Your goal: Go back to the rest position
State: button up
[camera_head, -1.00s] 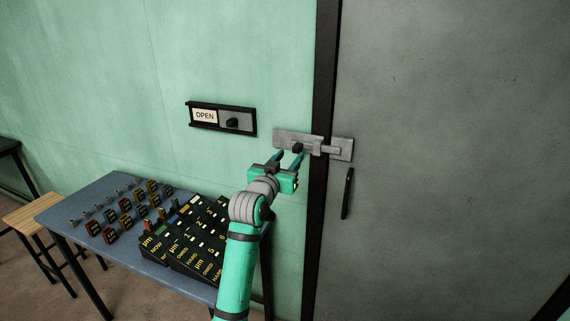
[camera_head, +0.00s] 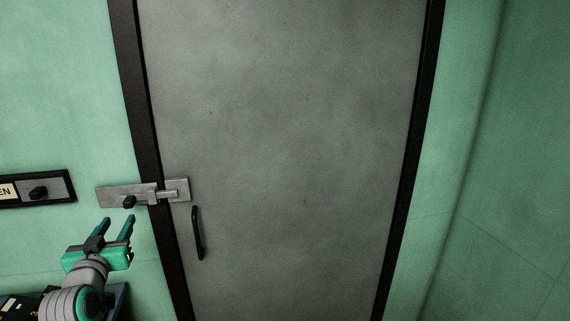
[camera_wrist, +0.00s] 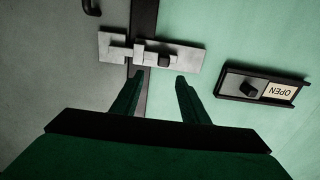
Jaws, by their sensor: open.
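My gripper (camera_head: 117,228) is open and empty at the lower left of the head view, a little below the metal slide bolt (camera_head: 125,195). The bolt is a grey plate with a dark knob, and its bar reaches across the black door frame onto the grey door (camera_head: 290,150). The wrist view shows the open fingers (camera_wrist: 158,95) apart from the bolt (camera_wrist: 185,55), with its dark knob beyond the fingertips. Nothing is between the fingers.
A black sliding sign (camera_head: 55,188) is on the green wall; its "OPEN" label shows in the wrist view (camera_wrist: 280,92). A black door handle (camera_head: 197,232) is below the bolt. Part of the dark panel on the table (camera_head: 20,306) shows at the lower left. The right wall is bare.

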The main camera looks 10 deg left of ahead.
jog(key=s+d+f+n+h, duration=0.1)
jog(key=d+f+n, duration=0.1)
jog(key=d+f, duration=2.4)
jog(key=s+d+f+h, duration=0.1)
jog(key=s+d+f, duration=0.9)
jog(key=s+d, duration=0.4)
jog(key=s+d+r+m+h, duration=0.1)
jog(key=s+d, duration=0.5)
jog(key=s, duration=0.7)
jog(key=s+d+r+m+g+h, duration=0.1)
jog(key=s+d+m+h, duration=0.2)
jog(key=s, duration=1)
jog(key=d+m, duration=0.2)
jog(key=d, duration=0.1)
jog(key=shift+s+m+h, duration=0.25)
jog(key=shift+m+h, duration=0.05)
jog(key=shift+h, duration=0.1)
jog(key=shift+c, duration=0.3)
